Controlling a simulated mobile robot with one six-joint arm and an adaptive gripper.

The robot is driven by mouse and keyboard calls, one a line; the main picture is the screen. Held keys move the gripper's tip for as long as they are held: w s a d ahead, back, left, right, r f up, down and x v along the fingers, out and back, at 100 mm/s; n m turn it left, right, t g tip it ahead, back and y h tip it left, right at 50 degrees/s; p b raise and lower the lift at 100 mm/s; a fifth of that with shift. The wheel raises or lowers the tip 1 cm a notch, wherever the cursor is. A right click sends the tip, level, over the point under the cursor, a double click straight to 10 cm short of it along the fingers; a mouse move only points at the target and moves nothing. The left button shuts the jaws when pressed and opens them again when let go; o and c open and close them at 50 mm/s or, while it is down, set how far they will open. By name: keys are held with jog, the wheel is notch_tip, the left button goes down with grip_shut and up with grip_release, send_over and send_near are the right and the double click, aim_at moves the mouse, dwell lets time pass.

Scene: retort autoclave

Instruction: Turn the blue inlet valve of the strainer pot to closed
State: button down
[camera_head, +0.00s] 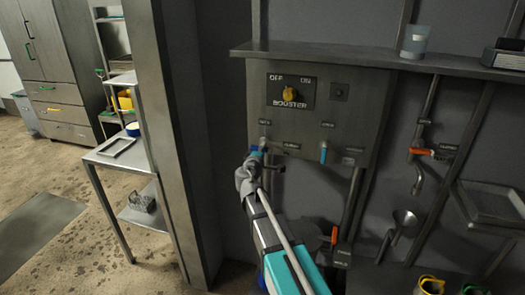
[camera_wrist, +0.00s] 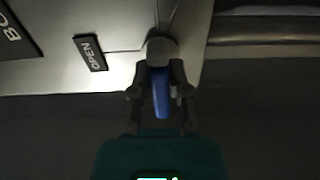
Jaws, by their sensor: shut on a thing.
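My gripper (camera_head: 262,152) is at the lower left of the grey wall panel (camera_head: 350,108) in the head view. In the wrist view my gripper (camera_wrist: 158,84) has its two fingers on either side of a blue valve handle (camera_wrist: 160,96) and is shut on it. The handle runs from a round grey hub (camera_wrist: 161,50) towards the palm. An OPEN label (camera_wrist: 90,52) sits beside the hub in the wrist view. In the head view my gripper mostly hides this handle. A second blue handle (camera_head: 323,153) hangs down on the panel to the right, apart from my gripper.
A yellow booster knob (camera_head: 290,94) is above my gripper, under a metal shelf (camera_head: 350,59). Orange-handled valves (camera_head: 421,151) are to the right and low down (camera_head: 334,236). A steel post (camera_head: 178,130) and side table (camera_head: 112,158) stand left.

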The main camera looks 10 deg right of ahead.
jog(key=c, duration=0.6)
grip_release()
jog(key=shift+s, duration=0.1)
jog(key=v, duration=1.2)
